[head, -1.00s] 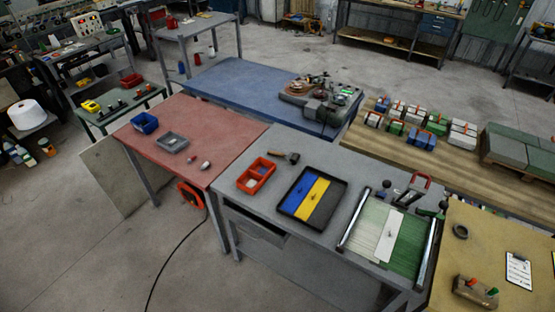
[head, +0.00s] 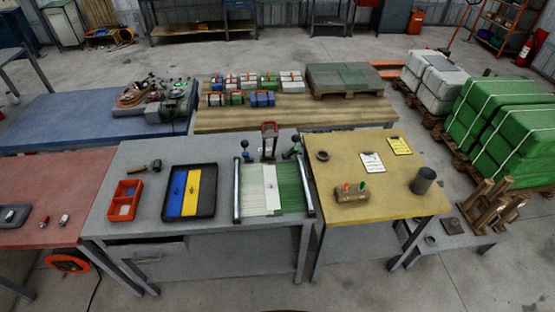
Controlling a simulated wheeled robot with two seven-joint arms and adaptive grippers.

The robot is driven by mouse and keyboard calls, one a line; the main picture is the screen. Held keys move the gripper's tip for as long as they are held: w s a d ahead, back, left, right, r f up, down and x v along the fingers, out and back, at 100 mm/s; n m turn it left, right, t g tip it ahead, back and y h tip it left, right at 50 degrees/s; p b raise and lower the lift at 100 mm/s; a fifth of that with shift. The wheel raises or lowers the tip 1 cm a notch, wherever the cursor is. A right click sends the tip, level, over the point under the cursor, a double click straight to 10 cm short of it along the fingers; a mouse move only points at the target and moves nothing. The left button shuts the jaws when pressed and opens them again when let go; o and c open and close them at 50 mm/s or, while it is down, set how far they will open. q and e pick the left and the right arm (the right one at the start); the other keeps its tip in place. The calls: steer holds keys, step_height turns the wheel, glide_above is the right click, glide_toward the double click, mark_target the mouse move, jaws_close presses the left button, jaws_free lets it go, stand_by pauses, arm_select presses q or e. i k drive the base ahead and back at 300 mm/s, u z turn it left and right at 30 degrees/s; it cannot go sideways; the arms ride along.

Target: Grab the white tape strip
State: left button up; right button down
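The white tape strip (head: 270,187) lies lengthwise over the green striped sack material (head: 289,187), between the two metal side rails of a fixture on the grey table. A small dark mark or knob shows near its middle. Left of it, a black tray (head: 205,205) holds a blue strip (head: 176,193) and a yellow strip (head: 191,193); the right part of the tray looks empty and dark. Neither of my grippers is in view.
The grey table (head: 140,225) also carries a red-orange bin (head: 125,200) and a hammer (head: 148,166). A red-handled clamp (head: 269,142) stands behind the fixture. A yellow table (head: 400,190) with a wooden block (head: 352,195) and a dark cup (head: 423,180) adjoins on the right.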

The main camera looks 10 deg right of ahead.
mark_target(273, 202)
steer(key=u, duration=0.25)
steer(key=k, duration=0.2)
steer(key=z, duration=1.4)
steer(key=i, duration=0.7)
steer(key=u, duration=0.85)
steer(key=i, duration=0.55)
steer(key=u, duration=0.6)
